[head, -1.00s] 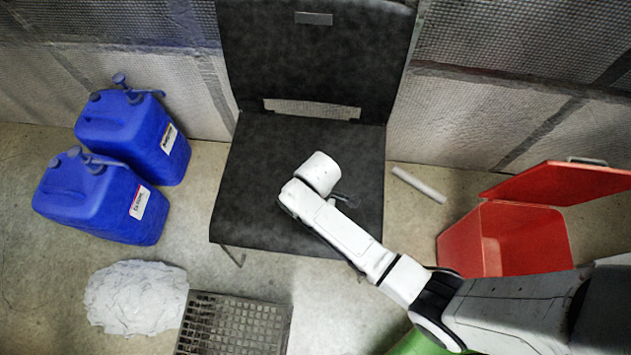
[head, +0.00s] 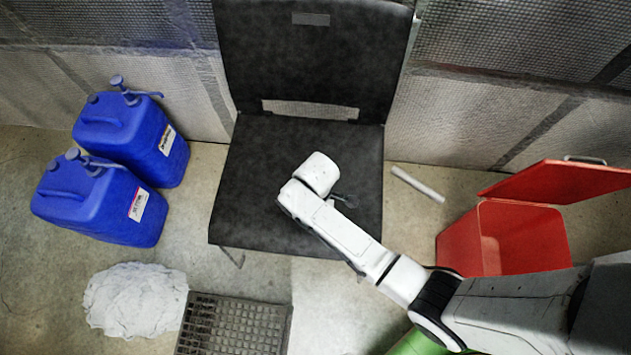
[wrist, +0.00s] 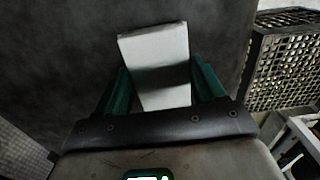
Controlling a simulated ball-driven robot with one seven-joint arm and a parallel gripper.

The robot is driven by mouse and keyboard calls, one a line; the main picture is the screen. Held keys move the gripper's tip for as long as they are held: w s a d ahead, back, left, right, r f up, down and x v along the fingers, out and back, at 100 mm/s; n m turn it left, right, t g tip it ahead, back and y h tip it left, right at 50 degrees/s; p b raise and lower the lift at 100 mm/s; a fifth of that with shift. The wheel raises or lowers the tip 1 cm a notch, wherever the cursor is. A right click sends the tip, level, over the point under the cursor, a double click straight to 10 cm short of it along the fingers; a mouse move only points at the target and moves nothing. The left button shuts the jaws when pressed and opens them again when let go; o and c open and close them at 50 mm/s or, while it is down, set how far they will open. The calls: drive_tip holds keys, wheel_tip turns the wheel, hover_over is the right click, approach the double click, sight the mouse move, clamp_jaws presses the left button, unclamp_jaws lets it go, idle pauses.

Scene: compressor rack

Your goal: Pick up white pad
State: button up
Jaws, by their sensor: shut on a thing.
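The white pad (wrist: 158,50) is a pale, block-like piece in the wrist view, in front of the black chair seat (head: 265,190). My gripper (wrist: 161,84) is shut on the pad, with one green finger on each side of it. I cannot tell whether the pad touches the seat or is held just above it. In the head view my white wrist is over the right half of the seat. The pad and the fingertips are hidden there.
A black grate (head: 230,325) and a crumpled white cloth (head: 135,300) lie on the floor. Two blue jugs (head: 95,205) stand at left. An open red bin (head: 505,240) is at right, near a white tube (head: 417,184). The chair back (head: 315,60) rises behind the seat.

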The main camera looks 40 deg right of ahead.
drive_tip(key=shift+r, duration=0.4)
wheel_tip(320, 180, up, 2)
drive_tip(key=shift+r+p, duration=0.1)
drive_tip(key=shift+p, duration=0.4)
drive_tip(key=s+a+r+p, duration=0.3)
drive_tip(key=s+a+r, duration=0.2)
drive_tip(key=s+r, duration=0.5)
drive_tip(key=s, duration=0.3)
drive_tip(key=shift+a, duration=0.2)
